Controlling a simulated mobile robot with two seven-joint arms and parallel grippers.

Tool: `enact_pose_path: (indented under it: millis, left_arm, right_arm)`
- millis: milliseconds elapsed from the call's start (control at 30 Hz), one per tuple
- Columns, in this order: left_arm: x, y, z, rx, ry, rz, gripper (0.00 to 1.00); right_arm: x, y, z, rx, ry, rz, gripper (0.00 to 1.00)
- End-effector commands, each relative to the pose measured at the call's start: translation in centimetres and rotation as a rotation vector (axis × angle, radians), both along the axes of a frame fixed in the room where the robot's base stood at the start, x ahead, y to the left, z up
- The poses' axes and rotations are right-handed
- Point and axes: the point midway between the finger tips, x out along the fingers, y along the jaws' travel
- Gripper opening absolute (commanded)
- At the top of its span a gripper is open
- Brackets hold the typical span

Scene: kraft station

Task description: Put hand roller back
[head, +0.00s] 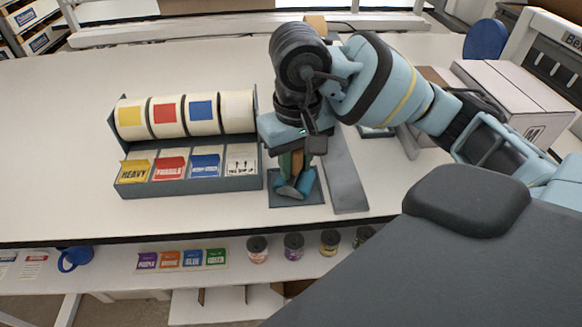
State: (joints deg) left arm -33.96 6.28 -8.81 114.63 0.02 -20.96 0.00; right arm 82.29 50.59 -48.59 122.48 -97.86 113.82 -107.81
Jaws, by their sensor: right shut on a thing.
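My right gripper (294,178) points down over a small dark grey pad (312,198) near the table's front edge. It is shut on the hand roller (297,160), of which a brown part shows between the fingers. The gripper and wrist hide most of the roller, so I cannot tell whether it touches the pad. My left gripper is not in view.
A grey rack (190,186) with several label rolls and label stacks stands just left of the gripper. A flat grey strip (344,182) lies to its right. A cardboard box (512,100) sits at the back right. The table's left side is clear.

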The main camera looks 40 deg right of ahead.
Motion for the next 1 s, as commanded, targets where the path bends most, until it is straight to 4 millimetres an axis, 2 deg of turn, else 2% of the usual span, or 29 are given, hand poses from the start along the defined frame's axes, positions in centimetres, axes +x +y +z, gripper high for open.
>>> enact_pose_path:
  millis: [333, 367, 500, 833, 1000]
  left_arm:
    - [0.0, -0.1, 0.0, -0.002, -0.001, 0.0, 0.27]
    - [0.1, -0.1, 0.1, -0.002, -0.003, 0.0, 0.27]
    - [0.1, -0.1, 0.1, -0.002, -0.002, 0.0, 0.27]
    - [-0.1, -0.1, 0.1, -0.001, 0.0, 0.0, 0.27]
    - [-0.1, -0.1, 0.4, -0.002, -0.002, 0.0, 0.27]
  right_arm:
    - [0.1, 0.0, -0.1, 0.001, -0.005, 0.001, 0.1]
    - [0.1, 0.0, -0.1, 0.001, -0.004, 0.001, 0.28]
    - [0.1, 0.0, 0.0, 0.001, -0.005, 0.001, 0.47]
    - [0.1, 0.0, 0.1, 0.001, -0.006, 0.001, 0.48]
    - [0.1, 0.0, 1.9, 0.001, -0.01, 0.001, 0.48]
